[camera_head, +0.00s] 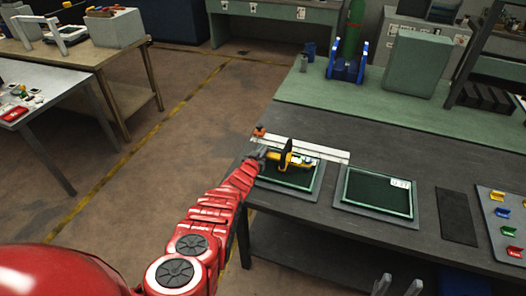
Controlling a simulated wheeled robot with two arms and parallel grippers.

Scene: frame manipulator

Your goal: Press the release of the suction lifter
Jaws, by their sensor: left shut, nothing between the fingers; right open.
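The suction lifter (298,160), yellow and black, sits on a dark panel in a green-edged frame (275,179) at the table's left end. My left arm reaches in from the left, and its gripper (262,153) is at the lifter's left end. The gripper looks shut; whether it touches the lifter is too small to tell. The release cannot be made out. My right gripper (398,285) is open and empty at the bottom edge, with only its fingertips showing, well away from the lifter.
A second green-edged frame (378,193) with a white label lies to the right. A pale bar (325,152) lies behind the lifter, with a small orange piece (259,132) at its left end. A grey tray (502,225) with several coloured clips is at the far right.

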